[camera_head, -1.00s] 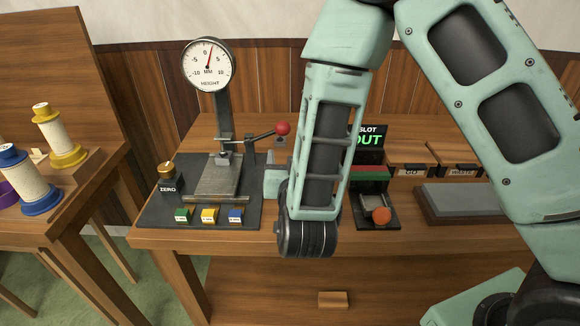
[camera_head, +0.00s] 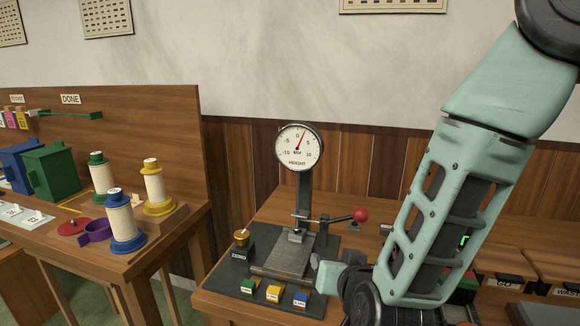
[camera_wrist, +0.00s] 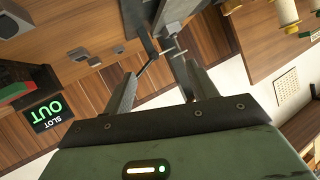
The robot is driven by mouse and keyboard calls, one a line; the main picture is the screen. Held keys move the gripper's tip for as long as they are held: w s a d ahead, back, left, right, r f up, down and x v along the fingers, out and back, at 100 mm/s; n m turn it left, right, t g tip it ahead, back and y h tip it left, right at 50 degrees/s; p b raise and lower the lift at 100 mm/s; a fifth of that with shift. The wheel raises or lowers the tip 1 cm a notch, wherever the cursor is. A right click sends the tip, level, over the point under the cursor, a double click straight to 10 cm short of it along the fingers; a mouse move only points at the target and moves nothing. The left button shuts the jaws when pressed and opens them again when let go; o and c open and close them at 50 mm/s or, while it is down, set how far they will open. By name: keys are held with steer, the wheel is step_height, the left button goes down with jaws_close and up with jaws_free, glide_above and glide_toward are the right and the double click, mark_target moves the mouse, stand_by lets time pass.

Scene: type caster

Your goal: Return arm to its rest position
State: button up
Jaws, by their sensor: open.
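My gripper (camera_wrist: 160,72) is open and empty in the wrist view, its two dark fingers apart with nothing between them. In the head view my pale green arm comes down from the upper right, with its dark wrist joint low at the bench front. The height gauge (camera_head: 298,149) stands just left of my arm, with a round dial, a red-knobbed lever (camera_head: 360,215) and a dark base (camera_head: 232,269). I cannot tell the exact gap between gripper and gauge.
Green, yellow and blue blocks (camera_head: 273,293) sit along the gauge's front. A left-hand bench holds several thread spools (camera_head: 154,188) and a green box (camera_head: 55,170). The wrist view shows a green-lit OUT sign (camera_wrist: 47,112). My arm covers part of the right bench.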

steer(key=s+a+n+g+y, duration=0.3)
steer(key=s+a+g, duration=0.1)
steer(key=s+g, duration=0.15)
steer(key=s+d+r+n+g+h, duration=0.2)
steer(key=s+d+n+g, duration=0.1)
steer(key=s, duration=0.6)
steer(key=s+d+r+n+g+h, duration=0.2)
steer(key=s+d+g, duration=0.2)
steer(key=s, duration=0.5)
steer(key=shift+s+d+n, duration=0.15)
steer(key=shift+d+n, duration=0.25)
steer(key=shift+d, duration=0.45)
